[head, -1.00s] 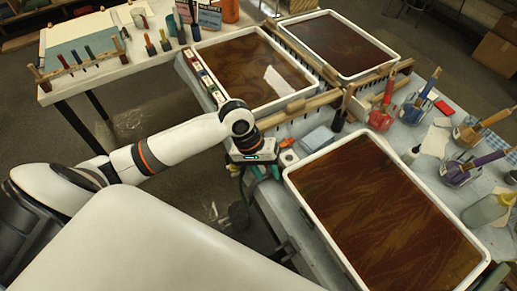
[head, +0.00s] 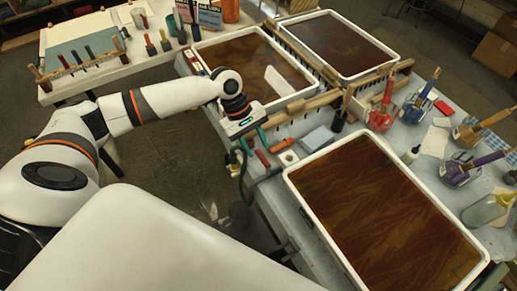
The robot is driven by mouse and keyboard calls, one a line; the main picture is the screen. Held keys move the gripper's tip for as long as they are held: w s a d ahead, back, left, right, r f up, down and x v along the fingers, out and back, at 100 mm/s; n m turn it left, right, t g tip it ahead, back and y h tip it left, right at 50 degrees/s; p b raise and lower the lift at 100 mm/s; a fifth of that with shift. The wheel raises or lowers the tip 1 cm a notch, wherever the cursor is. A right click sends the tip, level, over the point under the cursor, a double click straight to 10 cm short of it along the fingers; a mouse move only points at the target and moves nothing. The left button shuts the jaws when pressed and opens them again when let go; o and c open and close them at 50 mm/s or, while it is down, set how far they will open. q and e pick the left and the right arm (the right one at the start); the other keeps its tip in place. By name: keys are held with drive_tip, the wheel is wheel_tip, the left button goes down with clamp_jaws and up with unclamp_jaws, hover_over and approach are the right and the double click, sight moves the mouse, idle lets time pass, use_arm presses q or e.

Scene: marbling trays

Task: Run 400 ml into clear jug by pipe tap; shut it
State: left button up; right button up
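My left gripper (head: 253,143) is above the table edge between the trays. Its two teal fingers are apart, with nothing visible held between them. A small red handle-like piece (head: 262,158) lies just below the fingers, apart from them. A dark bent pipe or hose (head: 240,168) shows at the table edge below the gripper; whether the red piece belongs to a tap on it I cannot tell. No clear jug can be made out for certain; a pale translucent vessel (head: 485,210) stands at the far right. Any water flow or level is too small to see. My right gripper is not in view.
A large white tray of brown liquid (head: 335,232) fills the right foreground, with two more trays behind (head: 305,97) (head: 391,43). Wooden combs (head: 302,106) lie between them. Jars with coloured handles (head: 414,106) crowd the right side. Open floor shows at left.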

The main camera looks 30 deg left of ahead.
sight(263, 161)
use_arm(q)
drive_tip(key=shift+x, duration=1.45)
drive_tip(key=shift+c, duration=0.6)
clamp_jaws()
